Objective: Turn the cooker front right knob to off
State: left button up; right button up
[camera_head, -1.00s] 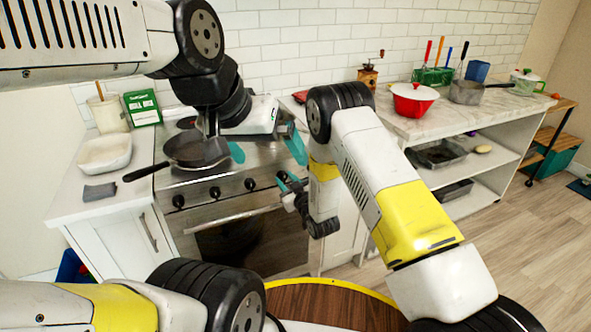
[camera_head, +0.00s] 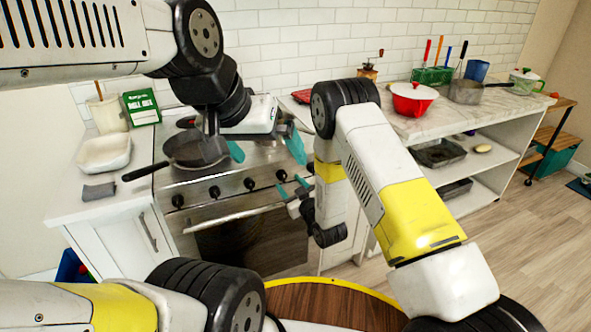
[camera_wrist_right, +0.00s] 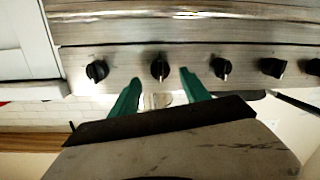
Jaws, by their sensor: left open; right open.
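The cooker (camera_head: 222,208) has a row of black knobs across its steel front. The left knobs show in the head view; the right end of the row is partly hidden by my right gripper (camera_head: 291,187). In the upside-down right wrist view, one knob (camera_wrist_right: 160,70) appears between the fingertips of the open right gripper (camera_wrist_right: 161,77). Another knob (camera_wrist_right: 97,72) is beside the white cabinet. Contact and knob settings cannot be told clearly. My left gripper (camera_head: 267,150) is open and empty above the hob's right part.
A dark pan (camera_head: 195,150) stands on the hob, its handle toward the left counter. The oven handle (camera_head: 235,217) runs below the knobs. The right counter (camera_head: 440,115) holds a red pot (camera_head: 413,98).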

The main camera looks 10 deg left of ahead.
jog(key=v, duration=0.4)
